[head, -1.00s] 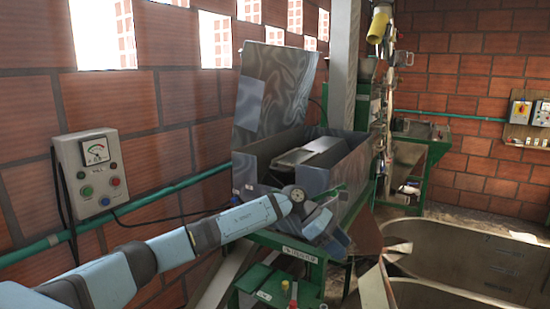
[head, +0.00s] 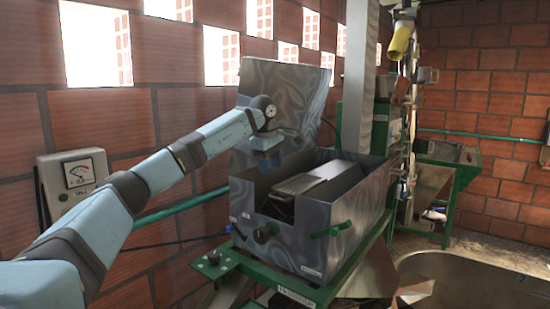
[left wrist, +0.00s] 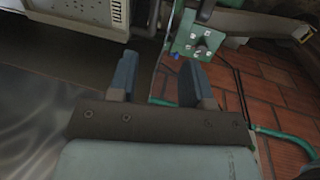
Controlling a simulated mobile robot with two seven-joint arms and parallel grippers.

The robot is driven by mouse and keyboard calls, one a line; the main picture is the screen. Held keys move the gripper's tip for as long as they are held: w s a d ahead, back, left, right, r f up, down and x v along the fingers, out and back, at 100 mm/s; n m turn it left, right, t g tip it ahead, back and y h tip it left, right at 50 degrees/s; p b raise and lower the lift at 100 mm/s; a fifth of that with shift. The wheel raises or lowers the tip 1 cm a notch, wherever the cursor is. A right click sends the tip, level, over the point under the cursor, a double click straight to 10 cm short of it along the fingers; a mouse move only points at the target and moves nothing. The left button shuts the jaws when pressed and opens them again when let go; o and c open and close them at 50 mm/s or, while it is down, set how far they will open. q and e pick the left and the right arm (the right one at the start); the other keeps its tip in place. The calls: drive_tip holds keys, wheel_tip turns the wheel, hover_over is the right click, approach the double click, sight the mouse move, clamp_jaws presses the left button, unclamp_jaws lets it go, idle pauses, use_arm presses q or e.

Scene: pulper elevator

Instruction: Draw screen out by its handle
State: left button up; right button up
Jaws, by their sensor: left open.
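The grey metal machine box (head: 300,232) stands open at the top, with its lid (head: 300,100) raised behind it. A long grey flat piece (head: 335,170), which may be the screen, lies inside, its near end at the cut-out in the front wall. My left gripper (head: 268,157) is above the box's left side, in front of the lid. In the left wrist view its two blue fingers (left wrist: 160,75) are apart and empty. My right gripper is not seen.
A grey meter box (head: 75,182) hangs on the brick wall at left, above a green pipe (head: 180,203). A white post (head: 358,80) rises behind the machine. A large metal basin (head: 470,275) is at lower right. A green stand (head: 445,190) is farther back.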

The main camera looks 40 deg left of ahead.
sight(277, 198)
use_arm(q)
drive_tip(key=x, duration=0.3)
drive_tip(key=p+x, duration=0.1)
drive_tip(key=x, duration=0.2)
drive_tip(key=w+x, duration=0.1)
drive_tip(key=x, duration=0.2)
drive_tip(key=shift+s+r, duration=0.1)
drive_tip(key=shift+r, duration=0.05)
drive_tip(key=shift+f+p, duration=0.4)
drive_tip(key=shift+f, duration=0.2)
drive_tip(key=shift+w+f, duration=0.25)
drive_tip(key=shift+f, duration=0.25)
drive_tip(key=shift+s+r, duration=0.15)
drive_tip(key=c, duration=0.6)
clamp_jaws()
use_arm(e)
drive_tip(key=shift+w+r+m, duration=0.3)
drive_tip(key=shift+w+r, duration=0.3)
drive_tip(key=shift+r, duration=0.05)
use_arm(q)
drive_tip(key=shift+s, duration=0.1)
